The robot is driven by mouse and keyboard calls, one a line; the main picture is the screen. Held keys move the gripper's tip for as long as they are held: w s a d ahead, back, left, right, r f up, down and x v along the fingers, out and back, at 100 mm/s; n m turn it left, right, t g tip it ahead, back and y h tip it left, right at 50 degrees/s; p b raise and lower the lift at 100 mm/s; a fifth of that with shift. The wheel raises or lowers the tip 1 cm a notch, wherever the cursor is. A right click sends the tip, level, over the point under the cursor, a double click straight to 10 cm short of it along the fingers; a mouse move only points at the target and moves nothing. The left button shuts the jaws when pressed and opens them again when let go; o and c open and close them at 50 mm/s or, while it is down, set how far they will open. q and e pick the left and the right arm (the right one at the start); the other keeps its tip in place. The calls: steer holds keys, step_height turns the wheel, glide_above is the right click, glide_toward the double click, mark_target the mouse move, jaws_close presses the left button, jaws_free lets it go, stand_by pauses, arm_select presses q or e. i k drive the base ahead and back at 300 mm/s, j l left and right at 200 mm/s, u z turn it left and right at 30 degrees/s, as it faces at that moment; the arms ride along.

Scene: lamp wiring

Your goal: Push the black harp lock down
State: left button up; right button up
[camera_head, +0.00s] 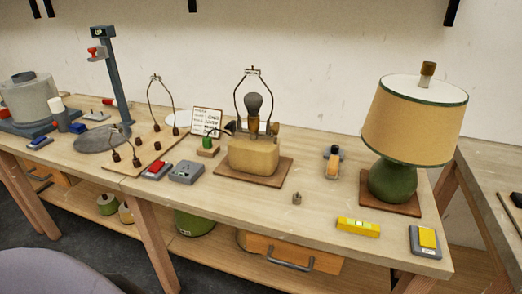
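A lamp with a tan block-shaped base (253,156) stands on a brown mat near the middle of the bench. A wire harp (237,95) rises around its dark bulb (254,104). Brass-coloured and dark fittings (254,126) sit at the harp's foot; a black harp lock is too small to make out there, and its position cannot be told. A second wire harp (149,97) stands upright at a wooden board (160,150) bearing several small dark pieces. Neither of my grippers shows in this view.
A green lamp (392,181) with a tan shade (415,124) stands right. A yellow level (358,227), a grey-and-yellow box (425,241) and a small metal piece (297,198) lie in front. A grey meter (186,172) and a tall stand (116,80) are left.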

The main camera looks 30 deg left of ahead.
mark_target(231, 126)
steer(key=u, duration=1.25)
